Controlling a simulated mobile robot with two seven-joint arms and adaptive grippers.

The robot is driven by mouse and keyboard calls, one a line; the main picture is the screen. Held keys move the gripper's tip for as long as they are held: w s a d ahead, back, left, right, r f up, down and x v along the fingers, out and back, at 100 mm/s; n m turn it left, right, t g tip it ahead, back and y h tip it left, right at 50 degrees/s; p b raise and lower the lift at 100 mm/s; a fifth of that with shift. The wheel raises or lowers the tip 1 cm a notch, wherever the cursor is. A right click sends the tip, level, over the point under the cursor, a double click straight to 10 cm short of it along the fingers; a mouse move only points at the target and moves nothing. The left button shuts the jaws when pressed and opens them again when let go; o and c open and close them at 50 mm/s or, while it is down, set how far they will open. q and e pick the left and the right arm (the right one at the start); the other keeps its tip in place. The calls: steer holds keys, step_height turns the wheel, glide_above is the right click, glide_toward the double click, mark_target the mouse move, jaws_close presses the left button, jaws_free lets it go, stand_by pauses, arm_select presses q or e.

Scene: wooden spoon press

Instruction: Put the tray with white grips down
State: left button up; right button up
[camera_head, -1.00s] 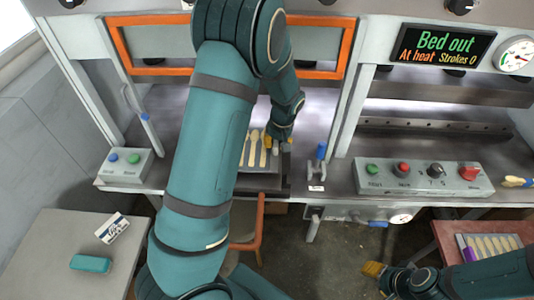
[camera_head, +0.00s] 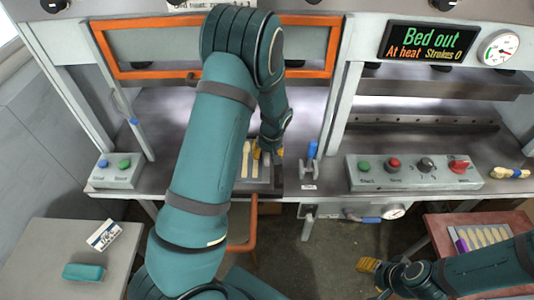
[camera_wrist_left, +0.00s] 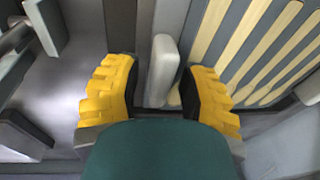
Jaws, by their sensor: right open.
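The tray with white grips (camera_head: 266,186) holds several pale wooden spoons and lies at the front of the left press bed, largely hidden by my left arm. My left gripper (camera_head: 267,153) is at its right side. In the left wrist view, the yellow fingers (camera_wrist_left: 155,98) stand apart on either side of a white grip (camera_wrist_left: 162,66). A gap shows on the left; the right finger is close to the grip, and contact is unclear. Another white grip (camera_wrist_left: 309,88) shows at the right edge. My right gripper (camera_head: 367,265) is open and empty at the lower right.
A blue-handled lever (camera_head: 311,152) stands just right of the tray. A button box (camera_head: 117,172) and control panel (camera_head: 415,173) flank the bed. A second spoon tray with a purple grip (camera_head: 461,244) is on the red table. The grey side table (camera_head: 45,245) has free room.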

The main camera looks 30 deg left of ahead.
arm_select(q)
step_height(320, 180, up, 12)
steer(key=d, duration=0.2)
steer(key=shift+s+p, duration=0.25)
steer(key=shift+p, duration=0.05)
steer(key=shift+d+f, duration=0.1)
steer(key=shift+f, duration=0.05)
stand_by(0.4)
